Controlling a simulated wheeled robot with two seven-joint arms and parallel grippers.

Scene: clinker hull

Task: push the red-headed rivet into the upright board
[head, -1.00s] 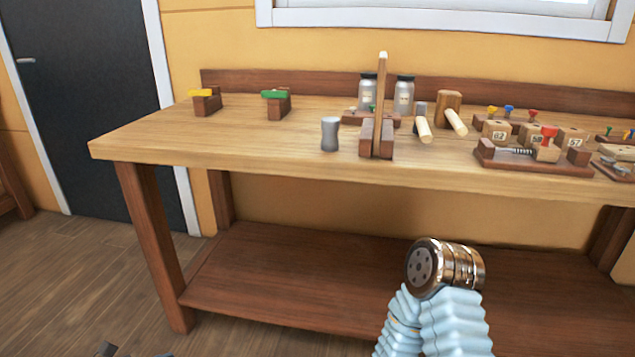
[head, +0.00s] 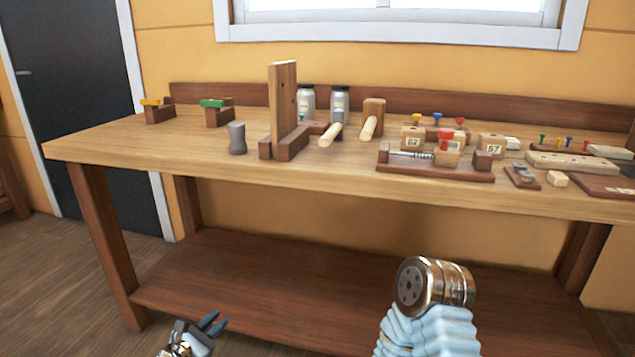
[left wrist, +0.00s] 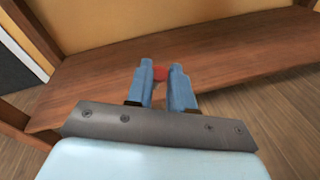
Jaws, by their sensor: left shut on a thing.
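The upright board (head: 283,100) stands in a dark wooden base on the workbench, its broad face now showing. My left gripper (head: 214,325) is low in front of the bench, well below and apart from the board. In the left wrist view its two blue fingers (left wrist: 168,88) are shut on the red-headed rivet (left wrist: 161,74). Only the red part shows between the fingertips; its shank is hidden. In the head view I cannot make out the rivet. My right gripper is out of view.
A grey cylinder (head: 237,138) stands left of the board. The bench's front edge and lower shelf (head: 300,285) lie before me.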

